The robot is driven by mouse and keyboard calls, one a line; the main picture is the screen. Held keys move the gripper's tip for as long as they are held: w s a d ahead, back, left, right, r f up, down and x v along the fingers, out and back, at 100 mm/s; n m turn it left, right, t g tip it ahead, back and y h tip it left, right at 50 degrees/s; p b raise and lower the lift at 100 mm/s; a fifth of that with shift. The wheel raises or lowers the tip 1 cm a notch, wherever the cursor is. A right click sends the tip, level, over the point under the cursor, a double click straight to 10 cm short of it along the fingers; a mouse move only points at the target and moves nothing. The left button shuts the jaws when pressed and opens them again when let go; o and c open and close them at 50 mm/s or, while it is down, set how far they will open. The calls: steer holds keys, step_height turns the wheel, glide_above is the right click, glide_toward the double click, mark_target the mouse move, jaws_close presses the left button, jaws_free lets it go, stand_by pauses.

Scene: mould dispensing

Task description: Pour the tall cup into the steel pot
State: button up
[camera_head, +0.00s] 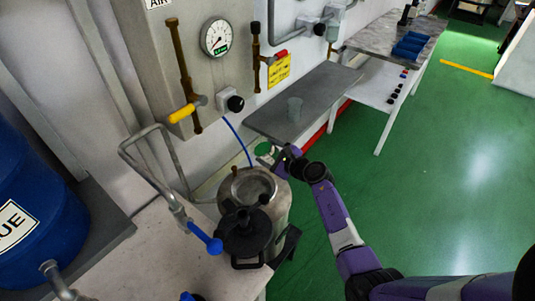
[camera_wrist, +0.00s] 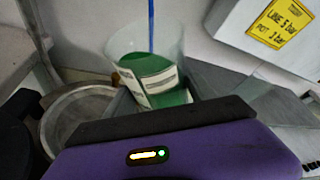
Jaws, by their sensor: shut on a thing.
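My gripper (camera_head: 281,159) is shut on a clear cup (camera_head: 264,149) with green contents. In the wrist view this cup (camera_wrist: 150,70) has a white printed label, and the dark finger edge hides its lower part. The steel pot (camera_head: 279,212) stands below and to the left of my gripper in the head view. Its round mouth is open upward. The pot also shows at the left of the wrist view (camera_wrist: 62,112). The cup is beyond the pot's far right rim in the head view, not over the middle of the mouth.
A black lid-like part (camera_head: 247,232) sits at the pot's near side. A pipe with a blue handle (camera_head: 204,238) is left of the pot. A blue drum (camera_head: 35,190) stands far left. Green floor is clear at right.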

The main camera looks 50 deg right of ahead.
mark_target(259, 143)
steer(key=shift+d+f+n+t+h+b, duration=0.2)
steer(key=shift+n+b, duration=0.25)
steer(key=shift+b, duration=0.55)
steer(key=shift+f+n+h+b, duration=0.1)
steer(key=shift+n+h+b, duration=0.15)
steer(key=shift+n+b, duration=0.5)
steer(key=shift+d+f+n+t+h+b, duration=0.1)
steer(key=shift+n+h+b, duration=0.15)
steer(key=shift+b, duration=0.95)
steer(key=shift+a+n+t+h+b, duration=0.45)
steer(key=shift+n+b, duration=0.5)
steer(key=shift+b, duration=1.1)
steer(key=shift+a+r+n+t+h+b, duration=0.1)
steer(key=shift+r+n+t+h+b, duration=0.15)
steer(key=shift+n+b, duration=0.6)
steer(key=shift+a+r+n+t+h+b, duration=0.1)
steer(key=shift+r+n+t+h+b, duration=0.25)
steer(key=shift+b, duration=0.85)
steer(key=shift+a+r+n+t+b, duration=0.3)
steer(key=shift+r+n+b, duration=0.35)
steer(key=shift+n+b, duration=0.5)
steer(key=shift+a+r+n+t+b, duration=0.25)
steer(key=shift+r+n+b, duration=0.45)
steer(key=shift+b, duration=0.85)
jaws_close()
steer(key=shift+f+n+b, duration=0.25)
steer(key=shift+b, duration=0.45)
